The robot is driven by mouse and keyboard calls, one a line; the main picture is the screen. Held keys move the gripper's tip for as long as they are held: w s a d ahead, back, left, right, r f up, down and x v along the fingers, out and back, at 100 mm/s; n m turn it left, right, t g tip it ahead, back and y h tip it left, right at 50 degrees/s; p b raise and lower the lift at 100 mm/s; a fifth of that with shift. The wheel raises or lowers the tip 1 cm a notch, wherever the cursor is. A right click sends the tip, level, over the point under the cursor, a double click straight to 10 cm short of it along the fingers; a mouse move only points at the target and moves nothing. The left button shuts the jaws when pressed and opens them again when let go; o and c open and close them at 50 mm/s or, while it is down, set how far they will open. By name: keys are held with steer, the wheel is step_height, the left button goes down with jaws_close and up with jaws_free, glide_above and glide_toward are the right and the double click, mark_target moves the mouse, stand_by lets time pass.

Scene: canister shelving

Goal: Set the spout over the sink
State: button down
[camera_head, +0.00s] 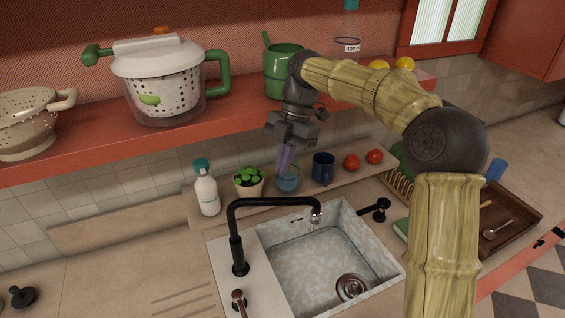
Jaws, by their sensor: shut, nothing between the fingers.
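The sink (300,262) is a grey speckled basin with a round drain, set in the counter. The black spout (275,201) rises from the white ledge at the sink's left and reaches right. Its tip hangs above the back part of the basin, near a small stream or glint. A small handle (239,300) stands in front of the spout's base. My gripper (286,165) points down behind the spout, in front of the shelf, with its purple-grey fingers shut and empty. Its fingertips appear just above or in front of a blue glass on the back ledge; I cannot tell whether they touch it.
The blue glass (288,180), a dark blue mug (323,167), a plant (249,181), a white bottle (207,193) and tomatoes (352,162) line the ledge behind the sink. The red shelf (90,143) with pots overhangs it. A wooden tray (519,212) lies right.

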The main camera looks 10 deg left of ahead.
steer(key=s+d+f+m+t+h+b, duration=0.1)
steer(key=s+d+f+m+t+b, duration=0.2)
steer(key=f+m, duration=0.35)
steer(key=s+d+f+m+b, duration=0.1)
steer(key=s+d+f+m, duration=0.1)
steer(key=d+f+m, duration=0.4)
steer(key=s+d+f+m+t+b, duration=0.1)
steer(key=s+d+f+m, duration=0.3)
steer(key=m, duration=0.4)
steer(key=s+d+f+m+t+h+b, duration=0.1)
steer(key=s+d+f+m+t, duration=0.1)
steer(key=s+d+f+m, duration=0.3)
steer(key=s+d+m, duration=0.2)
steer(key=d+m, duration=0.2)
steer(key=shift+s+b, duration=0.3)
